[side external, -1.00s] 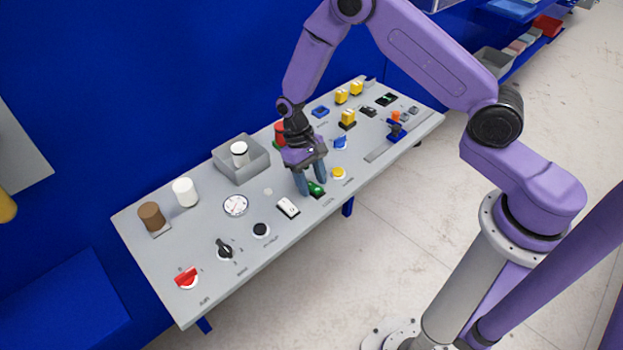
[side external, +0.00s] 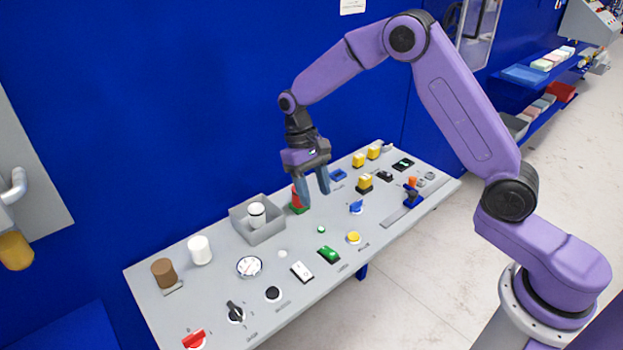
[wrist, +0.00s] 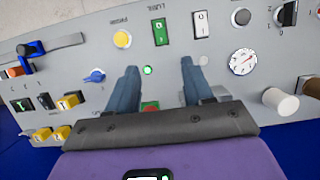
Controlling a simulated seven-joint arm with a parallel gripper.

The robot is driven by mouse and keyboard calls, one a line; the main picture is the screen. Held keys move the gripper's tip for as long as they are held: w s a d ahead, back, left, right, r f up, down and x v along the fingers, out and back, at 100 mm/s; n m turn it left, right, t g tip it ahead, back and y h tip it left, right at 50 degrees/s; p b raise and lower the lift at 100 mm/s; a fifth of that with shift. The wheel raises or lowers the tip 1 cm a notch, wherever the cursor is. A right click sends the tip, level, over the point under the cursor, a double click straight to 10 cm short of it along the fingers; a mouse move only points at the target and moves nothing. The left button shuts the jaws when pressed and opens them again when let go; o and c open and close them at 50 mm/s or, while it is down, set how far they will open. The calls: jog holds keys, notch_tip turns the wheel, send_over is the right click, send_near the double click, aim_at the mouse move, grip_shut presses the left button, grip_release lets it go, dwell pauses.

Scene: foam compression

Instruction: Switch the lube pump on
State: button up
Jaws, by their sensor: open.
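The lube switch is a green rocker (side external: 328,254) on the grey panel. In the wrist view it shows as a green rocker (wrist: 160,31) beside the word LUBE. A small round lamp (side external: 321,229) behind the rocker glows green, and it also shows lit in the wrist view (wrist: 148,70). My gripper (side external: 316,198) is open and empty, held above the panel and back from the rocker. In the wrist view its two fingers (wrist: 158,68) stand wide apart on either side of the lamp, with the rocker beyond the fingertips.
A white rocker (side external: 302,271) sits just left of the green one and a yellow button (side external: 353,237) to its right. A red part (side external: 297,197) stands behind my fingers, partly hidden. A grey bin (side external: 258,234), dial (side external: 249,266) and blue knob (side external: 356,207) are nearby.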

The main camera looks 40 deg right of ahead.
jog(key=shift+v, duration=1.15)
jog(key=s+a+r+n+t, duration=0.1)
jog(key=s+r+n, duration=0.2)
jog(key=s, duration=0.5)
jog(key=s+a+r+n+t, duration=0.1)
jog(key=s+r+n, duration=0.25)
jog(key=s, duration=0.45)
jog(key=s+d+n+t, duration=0.1)
jog(key=s+d+n, duration=0.2)
jog(key=s, duration=0.5)
jog(key=s+d+n+t, duration=0.1)
jog(key=s+d+n, duration=0.2)
jog(key=s, duration=0.5)
jog(key=shift+d+r, duration=0.35)
jog(key=shift+d, duration=0.25)
